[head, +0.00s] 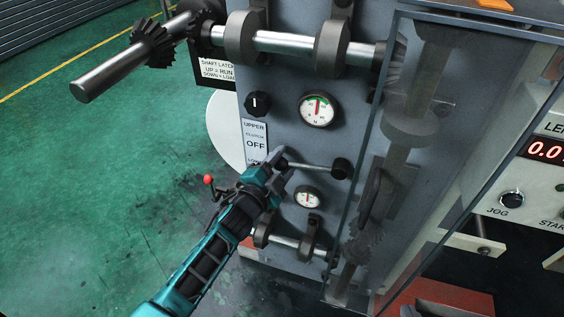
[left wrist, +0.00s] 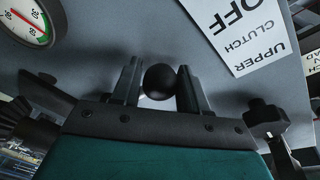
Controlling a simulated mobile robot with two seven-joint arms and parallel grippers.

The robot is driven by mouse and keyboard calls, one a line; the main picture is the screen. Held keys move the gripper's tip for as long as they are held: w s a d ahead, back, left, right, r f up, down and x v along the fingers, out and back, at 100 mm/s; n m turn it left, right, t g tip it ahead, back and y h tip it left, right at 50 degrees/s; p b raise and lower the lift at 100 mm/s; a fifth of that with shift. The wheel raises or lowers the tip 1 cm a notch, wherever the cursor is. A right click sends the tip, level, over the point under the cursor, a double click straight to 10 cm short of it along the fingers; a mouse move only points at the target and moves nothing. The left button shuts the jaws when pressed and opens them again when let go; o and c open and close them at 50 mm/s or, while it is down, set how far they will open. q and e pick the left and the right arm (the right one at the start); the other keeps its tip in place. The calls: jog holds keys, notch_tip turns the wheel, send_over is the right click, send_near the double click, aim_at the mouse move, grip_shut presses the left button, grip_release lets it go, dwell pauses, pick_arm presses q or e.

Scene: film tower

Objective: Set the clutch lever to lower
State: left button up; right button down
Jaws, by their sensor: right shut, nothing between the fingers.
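The clutch lever (head: 305,165) is a thin metal rod running left from a dark round hub (head: 341,168) on the grey panel. Its free end is hidden by my left gripper (head: 280,168) in the head view. The left wrist view shows its black ball knob (left wrist: 160,81) between my two left fingers, which appear to touch it on both sides. The clutch label (head: 255,143) reads UPPER, OFF and a partly hidden LOWER. The rod lies near the level of the LOWER word. My right gripper is out of view.
A gauge (head: 307,197) and a short shaft (head: 287,240) sit just below the lever. A larger gauge (head: 317,109) and a black knob (head: 258,104) are above. A clear guard (head: 440,120) stands to the right. Green floor (head: 90,190) lies open at left.

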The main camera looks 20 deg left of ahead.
pick_arm(q)
grip_shut()
pick_arm(e)
jog(key=shift+d+f, duration=0.15)
jog(key=shift+f, duration=0.05)
jog(key=shift+f, duration=0.1)
